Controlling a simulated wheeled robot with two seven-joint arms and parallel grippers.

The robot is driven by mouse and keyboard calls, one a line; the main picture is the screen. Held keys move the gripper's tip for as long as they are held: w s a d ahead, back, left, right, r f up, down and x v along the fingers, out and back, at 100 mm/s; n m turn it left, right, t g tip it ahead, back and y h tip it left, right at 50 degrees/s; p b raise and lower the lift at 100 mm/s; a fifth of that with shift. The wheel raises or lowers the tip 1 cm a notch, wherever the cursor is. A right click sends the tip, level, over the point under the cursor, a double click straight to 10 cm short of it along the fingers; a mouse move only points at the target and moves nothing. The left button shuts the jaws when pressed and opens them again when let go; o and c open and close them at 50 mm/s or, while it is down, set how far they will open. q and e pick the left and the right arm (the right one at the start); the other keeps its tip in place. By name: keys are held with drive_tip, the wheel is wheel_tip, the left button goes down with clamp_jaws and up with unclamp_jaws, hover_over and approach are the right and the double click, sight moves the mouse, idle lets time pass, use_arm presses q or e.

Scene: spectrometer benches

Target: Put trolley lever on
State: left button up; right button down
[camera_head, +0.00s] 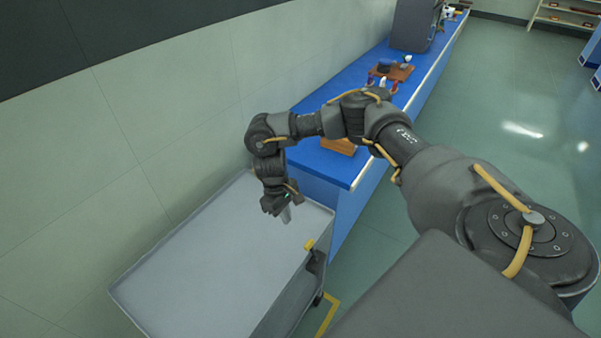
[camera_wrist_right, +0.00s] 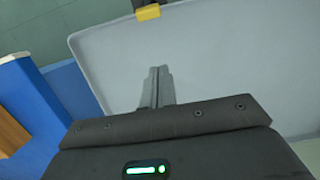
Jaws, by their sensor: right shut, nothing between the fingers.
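The grey trolley (camera_head: 215,265) stands against the end of the blue bench, and its flat top also fills much of the right wrist view (camera_wrist_right: 225,60). A small yellow lever (camera_head: 309,245) sits at the trolley's right rim; it shows at the top of the right wrist view (camera_wrist_right: 148,12). I cannot tell its on or off position. My right gripper (camera_head: 286,215) points down over the trolley top near its far right corner. Its fingers (camera_wrist_right: 157,75) are shut and empty, apart from the lever. My left gripper is not in view.
The blue bench (camera_head: 335,170) runs away behind the trolley, with an orange-brown block (camera_head: 338,146), a brown tray (camera_head: 392,72) and a dark grey instrument (camera_head: 413,25) on it. A wall borders the left. Green floor (camera_head: 490,100) lies free to the right.

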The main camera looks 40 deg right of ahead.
sight(313, 251)
drive_tip(key=shift+f, duration=0.1)
drive_tip(key=f, duration=0.3)
drive_tip(key=s+f+b, duration=0.1)
drive_tip(key=f, duration=0.2)
drive_tip(key=s+f, duration=0.1)
drive_tip(key=f, duration=0.2)
drive_tip(key=shift+d+f, duration=0.15)
drive_tip(key=shift+f, duration=0.25)
drive_tip(key=shift+s+d+r+p, duration=0.25)
drive_tip(key=shift+s+r+p, duration=0.25)
drive_tip(key=shift+s+p, duration=0.1)
drive_tip(key=shift+s+d+r+p, duration=0.2)
drive_tip(key=shift+s+r+p, duration=0.25)
drive_tip(key=shift+s+p, duration=0.1)
drive_tip(key=shift+s+d+r, duration=0.1)
drive_tip(key=shift+s+r, duration=0.05)
drive_tip(key=shift+s, duration=0.3)
drive_tip(key=shift+w, duration=0.1)
